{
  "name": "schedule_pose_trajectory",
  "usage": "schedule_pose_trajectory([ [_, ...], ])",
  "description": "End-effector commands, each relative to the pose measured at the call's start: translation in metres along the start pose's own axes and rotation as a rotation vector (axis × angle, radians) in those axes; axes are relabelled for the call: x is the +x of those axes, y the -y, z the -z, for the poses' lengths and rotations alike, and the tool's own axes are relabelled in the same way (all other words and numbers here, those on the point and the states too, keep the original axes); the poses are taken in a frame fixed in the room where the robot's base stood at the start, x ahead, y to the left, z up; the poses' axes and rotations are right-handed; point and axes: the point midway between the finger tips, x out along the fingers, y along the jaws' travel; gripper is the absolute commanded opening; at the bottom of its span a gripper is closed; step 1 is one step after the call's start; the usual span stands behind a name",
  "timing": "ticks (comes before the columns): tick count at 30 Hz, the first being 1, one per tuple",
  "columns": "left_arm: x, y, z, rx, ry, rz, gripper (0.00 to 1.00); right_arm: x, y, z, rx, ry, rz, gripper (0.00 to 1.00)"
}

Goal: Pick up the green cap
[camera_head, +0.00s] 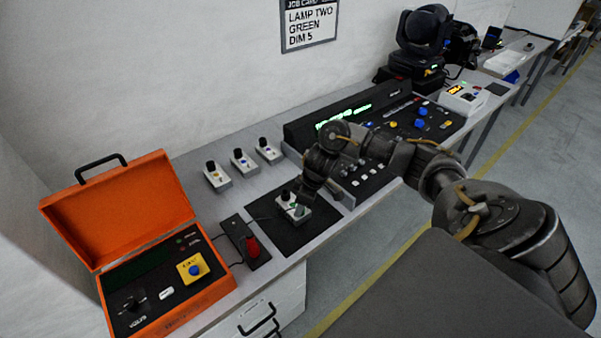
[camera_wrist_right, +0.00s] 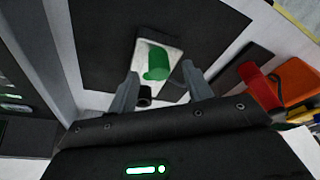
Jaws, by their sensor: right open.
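The green cap (camera_wrist_right: 157,66) lies on a small white box (camera_wrist_right: 172,50) on a black mat (camera_wrist_right: 100,45). The cap appears just beyond the fingertips, with nothing held. A short black knob (camera_wrist_right: 145,93) shows near the left finger. My left gripper is not in view.
Several similar small boxes (camera_head: 243,162) stand behind the mat. A red-handled device (camera_head: 252,246) and an open orange case (camera_head: 120,212) are to the left. A long console (camera_head: 400,125) is to the right. A wall card (camera_head: 309,22) reads LAMP TWO GREEN DIM 5.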

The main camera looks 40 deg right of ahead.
Motion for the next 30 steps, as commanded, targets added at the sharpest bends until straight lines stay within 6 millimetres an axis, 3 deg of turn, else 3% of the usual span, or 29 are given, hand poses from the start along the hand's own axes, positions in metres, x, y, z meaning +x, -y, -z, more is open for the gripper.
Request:
schedule_pose_trajectory([
  [6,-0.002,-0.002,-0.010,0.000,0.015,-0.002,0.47,0.021,-0.001,-0.001,0.002,0.000,-0.001,0.50],
  [13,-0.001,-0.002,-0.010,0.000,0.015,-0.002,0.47,0.021,-0.001,0.000,0.000,-0.001,-0.002,0.50],
  [24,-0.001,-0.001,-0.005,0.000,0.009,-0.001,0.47,0.021,-0.001,0.000,0.000,-0.001,-0.002,0.03],
  [30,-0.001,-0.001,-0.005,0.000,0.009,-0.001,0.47,0.021,-0.001,0.000,0.000,-0.001,-0.002,0.03],
])
